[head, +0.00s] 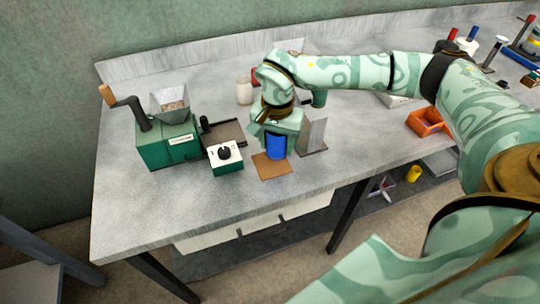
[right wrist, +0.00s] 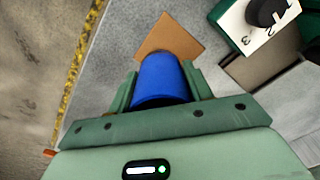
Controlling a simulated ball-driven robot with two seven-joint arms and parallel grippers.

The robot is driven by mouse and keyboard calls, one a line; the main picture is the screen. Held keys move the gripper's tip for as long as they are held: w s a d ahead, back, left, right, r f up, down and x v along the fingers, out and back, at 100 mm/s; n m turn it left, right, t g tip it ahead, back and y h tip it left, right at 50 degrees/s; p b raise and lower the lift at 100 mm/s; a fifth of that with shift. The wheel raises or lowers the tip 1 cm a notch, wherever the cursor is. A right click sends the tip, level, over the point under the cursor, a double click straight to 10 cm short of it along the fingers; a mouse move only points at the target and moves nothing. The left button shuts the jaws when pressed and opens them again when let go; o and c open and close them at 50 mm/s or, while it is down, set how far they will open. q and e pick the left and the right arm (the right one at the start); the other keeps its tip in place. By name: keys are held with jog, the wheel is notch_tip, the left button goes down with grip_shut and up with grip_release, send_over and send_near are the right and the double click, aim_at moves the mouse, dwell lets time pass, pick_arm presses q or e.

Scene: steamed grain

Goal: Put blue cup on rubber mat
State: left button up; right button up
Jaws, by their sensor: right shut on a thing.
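The blue cup (head: 276,146) is between the fingers of my right gripper (head: 274,143), which is shut on it. In the right wrist view the cup (right wrist: 161,80) sits between the two green fingers of the gripper (right wrist: 165,85). The brown square rubber mat (head: 270,167) lies on the table, just in front of and below the cup in the head view. In the right wrist view the mat (right wrist: 172,38) shows beyond the cup, partly hidden by it. I cannot tell whether the cup touches the mat. My left gripper is not in view.
A green grinder (head: 168,143) with a crank and a white control box (head: 225,155) stand left of the mat. A grey metal block (head: 313,136) stands close on the right. An orange tray (head: 428,121) is farther right. The table's front (head: 200,226) is clear.

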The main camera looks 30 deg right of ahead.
aim_at(271, 154)
jog(key=shift+w+a+f, duration=0.35)
jog(key=shift+f, duration=0.15)
jog(key=shift+w+a+f+b, duration=0.15)
jog(key=shift+f+b, duration=0.5)
jog(key=shift+f, duration=1.15)
jog(key=shift+f, duration=0.1)
jog(key=o, duration=1)
notch_tip(271, 154, up, 12)
jog(key=p, duration=0.3)
